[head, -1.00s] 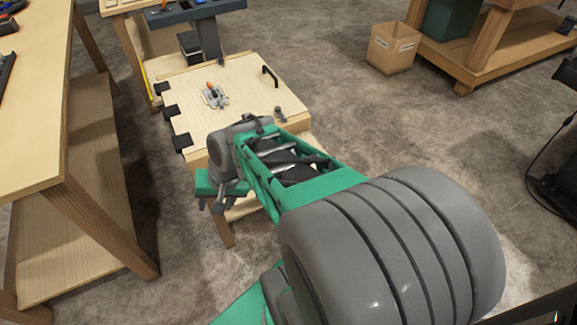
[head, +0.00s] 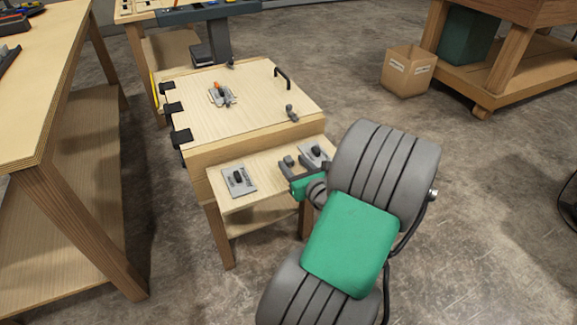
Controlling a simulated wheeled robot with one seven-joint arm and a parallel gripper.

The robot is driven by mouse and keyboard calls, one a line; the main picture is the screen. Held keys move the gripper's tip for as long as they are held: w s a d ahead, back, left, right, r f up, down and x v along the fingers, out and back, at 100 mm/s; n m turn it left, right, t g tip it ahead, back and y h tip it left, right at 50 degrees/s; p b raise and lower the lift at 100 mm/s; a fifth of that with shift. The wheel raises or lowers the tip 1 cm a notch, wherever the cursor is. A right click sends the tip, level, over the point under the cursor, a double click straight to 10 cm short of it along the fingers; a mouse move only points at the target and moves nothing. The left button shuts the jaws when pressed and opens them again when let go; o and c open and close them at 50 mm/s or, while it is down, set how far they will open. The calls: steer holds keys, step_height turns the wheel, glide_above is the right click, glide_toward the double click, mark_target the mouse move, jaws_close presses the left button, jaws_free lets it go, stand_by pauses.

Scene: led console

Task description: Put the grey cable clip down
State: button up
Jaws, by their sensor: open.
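My gripper (head: 302,167) is open at the front right of a low wooden ledge (head: 268,191), by the right-hand grey plate. Its grey fingers are small and partly hidden by my arm. I cannot clearly pick out the grey cable clip; a small dark grey shape by the fingers could be the clip or a fingertip. A grey plate with a black switch-like part (head: 239,180) lies on the left of the ledge. A similar grey plate (head: 314,151) lies on the right, partly covered by my gripper and arm.
Behind the ledge is a hinged wooden lid (head: 240,120) with a black handle (head: 282,77), an orange-tipped toggle clamp (head: 222,95) and a small grey fitting (head: 292,113). A workbench (head: 50,110) stands left. A cardboard box (head: 408,72) sits on the floor. The ledge's middle is clear.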

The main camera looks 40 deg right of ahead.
mark_target(289, 161)
steer(key=shift+x, duration=1.1)
steer(key=shift+c, duration=0.6)
jaws_close()
